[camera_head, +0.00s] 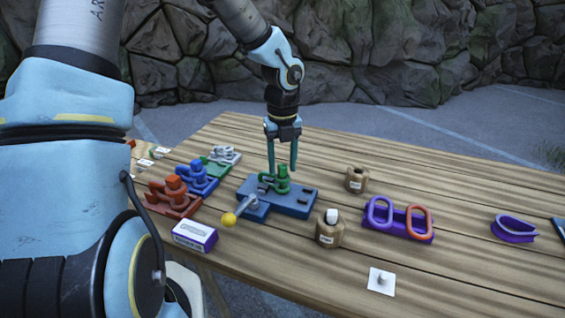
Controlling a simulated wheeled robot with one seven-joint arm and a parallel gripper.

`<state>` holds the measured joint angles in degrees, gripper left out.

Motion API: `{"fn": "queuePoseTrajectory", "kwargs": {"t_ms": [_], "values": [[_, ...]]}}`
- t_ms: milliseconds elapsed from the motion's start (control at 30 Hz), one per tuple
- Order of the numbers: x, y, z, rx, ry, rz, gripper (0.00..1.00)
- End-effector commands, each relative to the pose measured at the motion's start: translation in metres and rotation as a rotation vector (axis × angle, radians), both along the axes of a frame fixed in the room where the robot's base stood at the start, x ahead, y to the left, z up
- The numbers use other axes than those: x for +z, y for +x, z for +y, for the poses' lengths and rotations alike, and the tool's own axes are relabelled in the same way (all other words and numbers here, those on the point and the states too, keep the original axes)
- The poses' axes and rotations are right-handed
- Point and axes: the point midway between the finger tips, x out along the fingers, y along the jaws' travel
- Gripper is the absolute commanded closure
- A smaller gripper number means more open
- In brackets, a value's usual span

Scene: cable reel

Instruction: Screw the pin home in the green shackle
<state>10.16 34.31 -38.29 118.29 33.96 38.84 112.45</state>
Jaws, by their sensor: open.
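The green shackle (283,178) stands on a blue fixture plate (292,205) near the middle of the wooden table. A grey bar with a yellow ball end (229,219) sticks out from the fixture toward the front left. My gripper (282,170) points down over the fixture, with its two teal fingers apart. The fingers reach down close to the shackle, one on each side of its top in this view. I cannot tell whether they touch it. The pin is too small to make out clearly at the shackle.
Left of the fixture stand red (172,197), blue (198,177) and grey (224,154) pieces. A purple-white box (195,236) lies in front. Two brown containers (330,232) (356,180) and a purple holder with oval links (400,221) stand right.

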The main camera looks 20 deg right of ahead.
Motion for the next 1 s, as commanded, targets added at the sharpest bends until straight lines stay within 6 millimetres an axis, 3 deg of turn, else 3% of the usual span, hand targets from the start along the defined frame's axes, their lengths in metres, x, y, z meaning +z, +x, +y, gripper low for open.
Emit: {"fn": "queuePoseTrajectory", "kwargs": {"t_ms": [600, 1000], "values": [[0.043, 0.000, 0.000, -0.001, 0.000, 0.000, 0.47], [0.044, 0.000, 0.000, 0.003, 0.000, 0.000, 0.47]]}}
